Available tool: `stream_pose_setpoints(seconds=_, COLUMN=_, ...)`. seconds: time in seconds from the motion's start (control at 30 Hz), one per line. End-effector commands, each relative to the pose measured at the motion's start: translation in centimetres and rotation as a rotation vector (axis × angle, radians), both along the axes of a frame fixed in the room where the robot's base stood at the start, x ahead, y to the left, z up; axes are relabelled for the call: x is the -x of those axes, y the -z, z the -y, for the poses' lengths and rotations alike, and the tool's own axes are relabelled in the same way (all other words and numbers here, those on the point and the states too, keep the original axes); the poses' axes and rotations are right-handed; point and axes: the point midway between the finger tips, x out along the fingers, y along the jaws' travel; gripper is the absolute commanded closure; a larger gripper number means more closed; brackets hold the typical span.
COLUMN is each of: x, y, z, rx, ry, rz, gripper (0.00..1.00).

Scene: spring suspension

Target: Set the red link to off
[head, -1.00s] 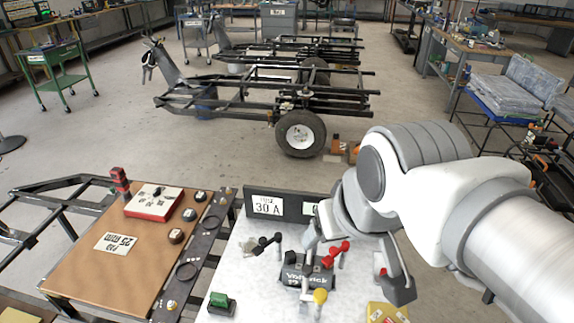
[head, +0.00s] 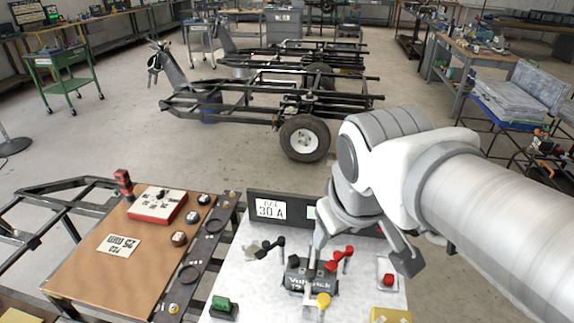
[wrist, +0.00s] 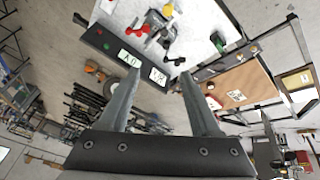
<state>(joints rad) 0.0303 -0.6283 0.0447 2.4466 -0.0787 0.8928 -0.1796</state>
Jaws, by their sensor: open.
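The red link (head: 340,258) is a red lever with rounded ends at the middle of the white board (head: 255,290); it also shows in the wrist view (wrist: 142,27). It stands by the dark block with white lettering (head: 299,278). My gripper (head: 362,260) is open and empty, over the back part of the board near the red link. One finger is left of the link and the other right of it in the head view. In the wrist view the fingers (wrist: 160,78) point toward the labelled panel, short of the link. I cannot tell the link's setting.
A black lever (head: 270,247) and green switch (head: 223,306) are at left, a yellow knob (head: 323,300) in front, a red button (head: 388,280) at right. A dark panel with a "30 A" label (head: 270,209) stands behind. A brown board (head: 125,255) lies left.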

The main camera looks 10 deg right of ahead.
Motion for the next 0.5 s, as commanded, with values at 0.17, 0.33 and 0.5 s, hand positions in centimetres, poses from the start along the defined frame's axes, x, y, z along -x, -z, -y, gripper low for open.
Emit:
stream_pose_setpoints(seconds=0.17, x=-3.9, y=2.9, z=1.5, rx=0.243, ry=-0.308, rz=-0.143, gripper=0.36)
stream_pose_setpoints(seconds=0.33, x=-7.7, y=5.8, z=2.6, rx=0.431, ry=-0.642, rz=-0.288, gripper=0.36)
stream_pose_setpoints(seconds=0.5, x=-11.6, y=9.6, z=3.4, rx=0.567, ry=-0.998, rz=-0.427, gripper=0.36)
